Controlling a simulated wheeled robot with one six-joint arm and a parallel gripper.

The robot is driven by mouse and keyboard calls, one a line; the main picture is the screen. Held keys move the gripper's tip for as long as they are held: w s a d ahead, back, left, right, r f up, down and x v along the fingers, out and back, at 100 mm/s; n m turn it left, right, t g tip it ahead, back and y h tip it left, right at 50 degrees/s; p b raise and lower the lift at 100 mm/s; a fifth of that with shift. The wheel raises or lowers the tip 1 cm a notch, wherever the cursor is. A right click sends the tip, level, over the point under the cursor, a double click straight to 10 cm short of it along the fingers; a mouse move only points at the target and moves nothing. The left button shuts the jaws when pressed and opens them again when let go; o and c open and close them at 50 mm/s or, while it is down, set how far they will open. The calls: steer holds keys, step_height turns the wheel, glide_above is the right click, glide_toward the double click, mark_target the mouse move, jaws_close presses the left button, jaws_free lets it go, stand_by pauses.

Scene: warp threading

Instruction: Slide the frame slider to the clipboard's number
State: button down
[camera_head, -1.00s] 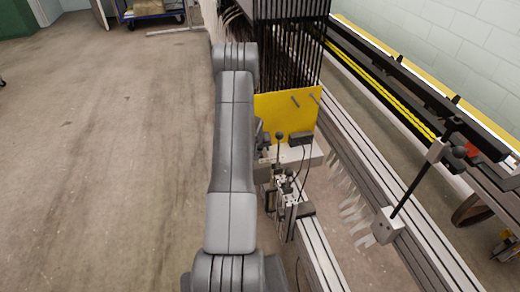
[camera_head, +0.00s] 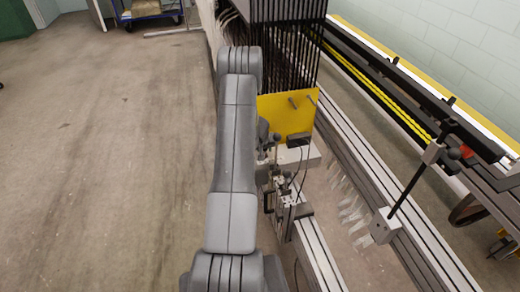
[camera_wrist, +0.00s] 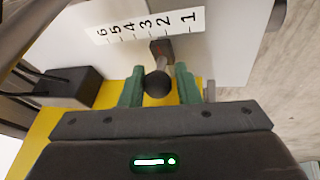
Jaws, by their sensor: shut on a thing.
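In the wrist view my gripper (camera_wrist: 160,88) has two green fingers closed around the black ball knob (camera_wrist: 157,85) of the frame slider. The slider's short stem and dark block (camera_wrist: 161,48) reach up to a white number scale (camera_wrist: 150,26). The scale reads 6 to 1 from left to right, with its digits turned over. The block sits by the 2, slightly toward the 3. In the head view my arm hides most of the gripper and slider. I cannot make out a clipboard in either view.
A yellow plate (camera_head: 286,117) stands below the dark hanging frames (camera_head: 288,50). A black box (camera_wrist: 70,87) is left of my fingers. Metal rails (camera_head: 320,255) and a black rod on a block (camera_head: 387,226) lie to the right. Open floor (camera_head: 110,150) is at left.

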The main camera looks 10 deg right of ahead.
steer(key=c, duration=1.2)
jaws_free()
steer(key=shift+r, duration=0.1)
steer(key=shift+s+r, duration=0.1)
steer(key=shift+r, duration=0.15)
steer(key=shift+v, duration=1.15)
steer(key=shift+s+a+f+b, duration=0.3)
steer(key=shift+s+b, duration=0.05)
steer(key=shift+b, duration=0.55)
steer(key=s+a+b, duration=0.6)
steer(key=s+b, duration=0.3)
steer(key=b, duration=0.1)
steer(key=shift+s+r+b, duration=0.2)
steer(key=shift+r+b, duration=0.05)
steer(key=shift+b, duration=0.1)
steer(key=shift+a, duration=0.15)
